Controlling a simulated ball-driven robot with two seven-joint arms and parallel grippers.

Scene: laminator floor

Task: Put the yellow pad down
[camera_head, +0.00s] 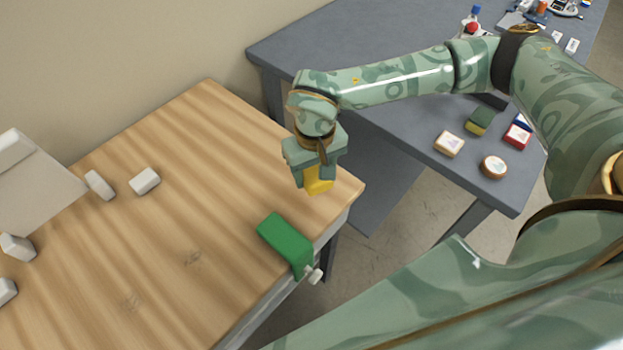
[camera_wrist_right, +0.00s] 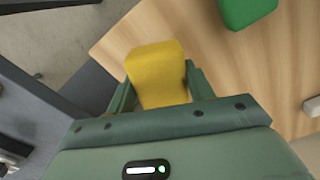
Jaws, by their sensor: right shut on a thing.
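The yellow pad (camera_head: 318,181) is held in my right gripper (camera_head: 315,172), over the right corner of the wooden table (camera_head: 185,180). In the right wrist view the yellow pad (camera_wrist_right: 157,72) sits between the two fingers of my right gripper (camera_wrist_right: 160,90), which is shut on it. The fingers hide parts of the pad's sides. I cannot tell whether the pad's underside touches the table or is a little above it. My left gripper is not in view.
A green clamp-like block (camera_head: 285,240) sits at the table's front edge, close to the pad. White blocks (camera_head: 145,181) and a pale board (camera_head: 35,185) lie at the left. A grey table (camera_head: 400,130) at the right carries several small items. The wooden table's middle is clear.

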